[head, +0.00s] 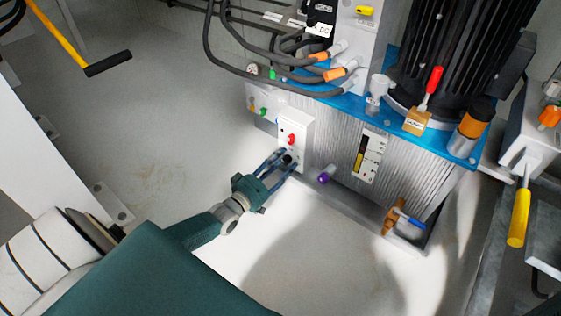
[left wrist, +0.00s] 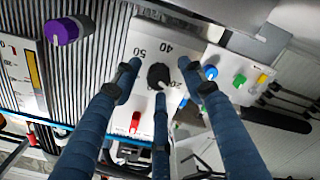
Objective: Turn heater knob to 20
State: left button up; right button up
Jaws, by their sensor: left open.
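The black heater knob (left wrist: 157,74) is on a white panel (left wrist: 148,34) with dial numbers such as 50 and 40. Another number at its right is partly hidden by a finger. A small light mark shows on the knob's lower side in the left wrist view. My left gripper (left wrist: 158,82) is open, with its three fingers spread around the knob; I cannot tell whether they touch it. In the head view my left gripper (head: 286,161) reaches the lower part of the white heater box (head: 297,122), partly hiding the knob. My right gripper is not in view.
A red switch (head: 291,140) is on the same box, close to the fingers. A purple knob (head: 326,174) stands out from the ribbed tank to the right. Green and yellow buttons (head: 257,107) are on a panel to the left. Thick cables hang above.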

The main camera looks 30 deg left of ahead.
pick_arm(q)
jog(key=s+a, duration=0.1)
jog(key=s, duration=1.1)
